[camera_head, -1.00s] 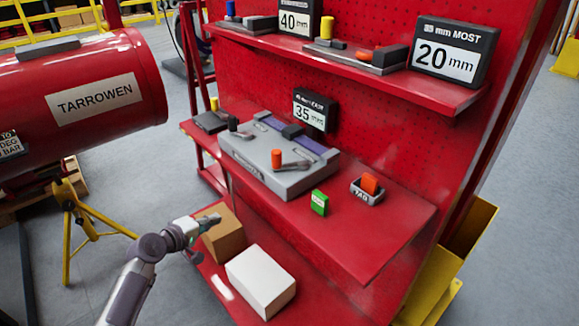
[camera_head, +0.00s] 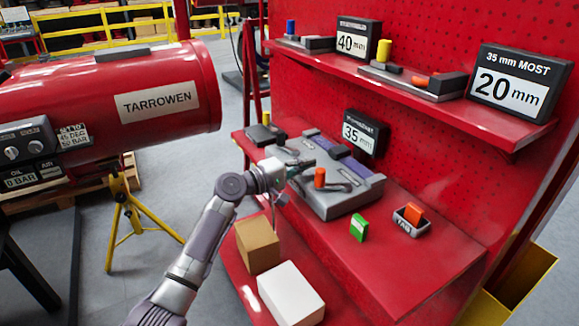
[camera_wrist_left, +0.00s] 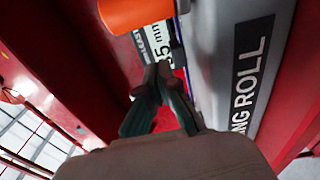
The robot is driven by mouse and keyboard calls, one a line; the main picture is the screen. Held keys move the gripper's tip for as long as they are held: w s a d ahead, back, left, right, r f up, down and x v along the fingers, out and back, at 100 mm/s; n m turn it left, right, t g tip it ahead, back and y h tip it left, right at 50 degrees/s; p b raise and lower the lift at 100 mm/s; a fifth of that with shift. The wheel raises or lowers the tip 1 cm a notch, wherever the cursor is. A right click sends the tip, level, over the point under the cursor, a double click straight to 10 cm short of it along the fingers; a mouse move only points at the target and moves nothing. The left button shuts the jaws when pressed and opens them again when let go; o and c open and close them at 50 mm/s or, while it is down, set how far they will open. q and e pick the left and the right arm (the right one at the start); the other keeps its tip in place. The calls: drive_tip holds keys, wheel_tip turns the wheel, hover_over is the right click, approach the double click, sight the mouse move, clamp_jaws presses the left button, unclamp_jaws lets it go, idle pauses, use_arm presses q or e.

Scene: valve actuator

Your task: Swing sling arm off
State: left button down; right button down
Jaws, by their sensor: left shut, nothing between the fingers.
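A grey unit (camera_head: 345,205) with a purple-blue strip sits on the red middle shelf. An orange knob (camera_head: 320,177) with a dark lever (camera_head: 345,186) beside it stands on its top. I cannot tell for sure which part is the sling arm. My left gripper (camera_head: 306,167) is shut and empty at the unit's left part, left of the orange knob, and hides some of the unit there. In the left wrist view, my left fingertips (camera_wrist_left: 160,75) are together, below the orange knob (camera_wrist_left: 135,12) and left of the unit's lettered side (camera_wrist_left: 240,75). My right gripper is not in view.
A "35 mm" sign (camera_head: 365,132) stands behind the unit. A green box (camera_head: 359,228) and a small tray (camera_head: 412,222) with an orange block are to its right. A brown box (camera_head: 257,246) and a white box (camera_head: 290,295) are on the lower shelf. The upper shelf (camera_head: 440,105) overhangs behind.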

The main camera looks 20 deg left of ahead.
sight(309, 185)
use_arm(q)
drive_tip(key=s+d, duration=0.1)
drive_tip(key=s+d+p, duration=0.1)
drive_tip(key=s, duration=0.1)
drive_tip(key=shift+s+d, duration=0.1)
drive_tip(key=shift+s, duration=0.15)
drive_tip(key=shift+w, duration=0.1)
drive_tip(key=shift+p, duration=0.3)
